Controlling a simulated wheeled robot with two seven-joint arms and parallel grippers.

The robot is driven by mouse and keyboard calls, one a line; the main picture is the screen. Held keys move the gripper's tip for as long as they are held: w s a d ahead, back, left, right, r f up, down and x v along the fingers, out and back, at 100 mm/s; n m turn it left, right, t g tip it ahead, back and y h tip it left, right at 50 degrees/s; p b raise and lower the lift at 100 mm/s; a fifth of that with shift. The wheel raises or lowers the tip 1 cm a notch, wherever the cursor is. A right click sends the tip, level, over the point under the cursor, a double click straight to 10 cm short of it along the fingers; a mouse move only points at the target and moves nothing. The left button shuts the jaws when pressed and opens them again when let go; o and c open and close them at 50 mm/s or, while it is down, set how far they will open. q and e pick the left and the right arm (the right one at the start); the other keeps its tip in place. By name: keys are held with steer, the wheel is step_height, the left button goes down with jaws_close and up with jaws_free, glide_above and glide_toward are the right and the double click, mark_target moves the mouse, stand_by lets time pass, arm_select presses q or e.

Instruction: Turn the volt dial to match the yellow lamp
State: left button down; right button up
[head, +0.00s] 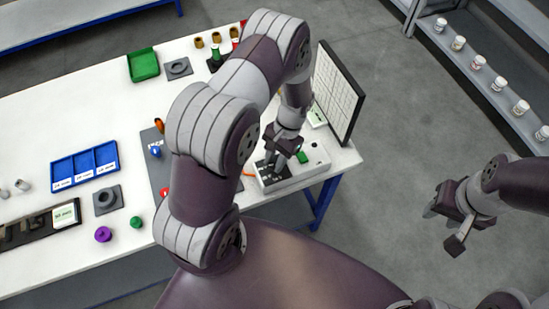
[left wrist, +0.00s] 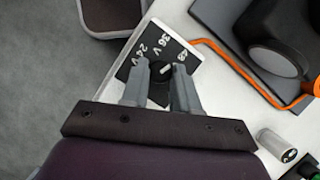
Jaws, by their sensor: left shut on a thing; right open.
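The volt dial (left wrist: 159,71) is a small black knob on a dark plate (left wrist: 128,70) marked 24 V, 36 V and 48. A pale mark shows on the knob; I cannot tell exactly which label it points at. My left gripper (left wrist: 161,72) is shut on the dial, one finger on each side. In the head view my left gripper (head: 272,163) is down at the white control box (head: 312,173), and its fingers hide the knob. I cannot make out a lit yellow lamp. My right gripper (head: 443,229) is open and empty, off the table to the right.
A green button (head: 302,157) is on the box, right of the gripper. A dark-framed board (head: 338,95) stands behind the box. An orange cable (left wrist: 245,68) runs beside it. A blue tray (head: 84,167) and green tray (head: 143,65) are further left. Bottles line the shelf at right.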

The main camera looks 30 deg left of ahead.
arm_select(q)
steer(key=shift+w+d+m+y, duration=0.15)
steer(key=shift+m+y, duration=0.15)
steer(key=shift+m, duration=0.8)
steer(key=c, duration=0.9)
jaws_free()
steer(key=shift+o, duration=0.2)
steer(key=v, duration=1.2)
steer(key=shift+r+p, duration=0.4)
steer(key=shift+d, duration=0.15)
